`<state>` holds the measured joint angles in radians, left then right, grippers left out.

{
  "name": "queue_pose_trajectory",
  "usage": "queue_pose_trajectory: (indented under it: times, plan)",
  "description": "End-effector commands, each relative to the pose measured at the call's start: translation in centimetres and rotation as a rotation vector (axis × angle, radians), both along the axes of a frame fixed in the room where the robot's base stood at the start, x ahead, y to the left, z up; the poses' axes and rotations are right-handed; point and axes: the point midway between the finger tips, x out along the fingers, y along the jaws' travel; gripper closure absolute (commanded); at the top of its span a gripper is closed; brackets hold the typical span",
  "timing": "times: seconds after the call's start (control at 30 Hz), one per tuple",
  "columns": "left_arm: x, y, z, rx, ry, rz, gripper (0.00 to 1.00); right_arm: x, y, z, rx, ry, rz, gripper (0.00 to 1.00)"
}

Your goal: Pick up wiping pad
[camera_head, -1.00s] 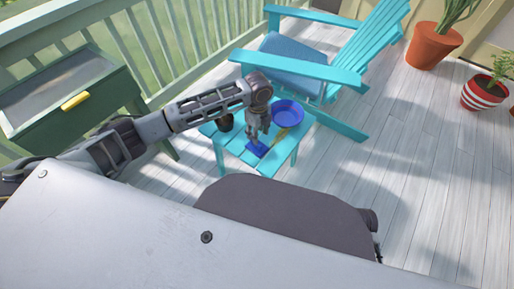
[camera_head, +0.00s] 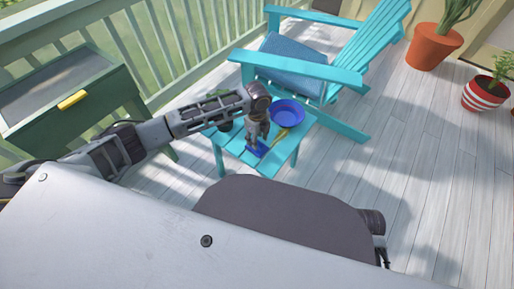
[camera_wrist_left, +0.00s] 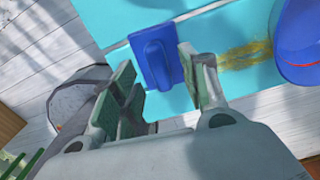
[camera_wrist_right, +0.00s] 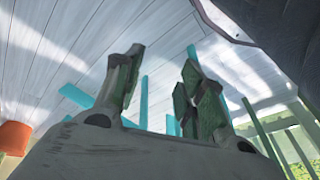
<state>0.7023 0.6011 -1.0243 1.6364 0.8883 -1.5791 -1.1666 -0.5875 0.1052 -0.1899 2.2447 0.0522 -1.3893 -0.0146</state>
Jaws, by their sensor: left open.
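The wiping pad (camera_head: 258,151) is a flat blue block lying near the front edge of the turquoise side table (camera_head: 277,152). In the left wrist view the pad (camera_wrist_left: 157,58) shows a raised blue handle on top. My left gripper (camera_head: 255,143) points down right over the pad. In the left wrist view its fingers (camera_wrist_left: 160,78) are apart, one on each side of the handle, with nothing held. Whether they touch the pad I cannot tell. My right gripper (camera_wrist_right: 160,75) is open and empty in its wrist view, away from the table.
A dark pot (camera_head: 225,124) stands at the table's left. A turquoise chair (camera_head: 320,75) is close behind.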

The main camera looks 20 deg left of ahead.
Motion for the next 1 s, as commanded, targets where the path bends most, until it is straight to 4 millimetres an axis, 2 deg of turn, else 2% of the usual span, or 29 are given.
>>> queue_pose_trajectory:
  times: [0.1,0.3,0.8,1.0]
  plan:
    - [-0.1,0.1,-1.4,0.0,0.001,0.0,0.55,0.3,0.2,0.9,0.009,-0.023,0.001,0.6]
    - [-0.1,0.1,-2.7,0.0,0.0,0.0,0.55,-0.3,0.3,1.8,0.016,-0.027,0.003,0.6]
    - [-0.1,0.1,-2.7,0.0,0.0,0.0,0.55,-0.2,0.3,1.9,0.016,-0.031,0.006,0.6]
    - [-0.1,0.1,-2.7,0.0,0.0,0.0,0.8,-0.2,0.3,1.9,0.016,-0.031,0.006,0.6]
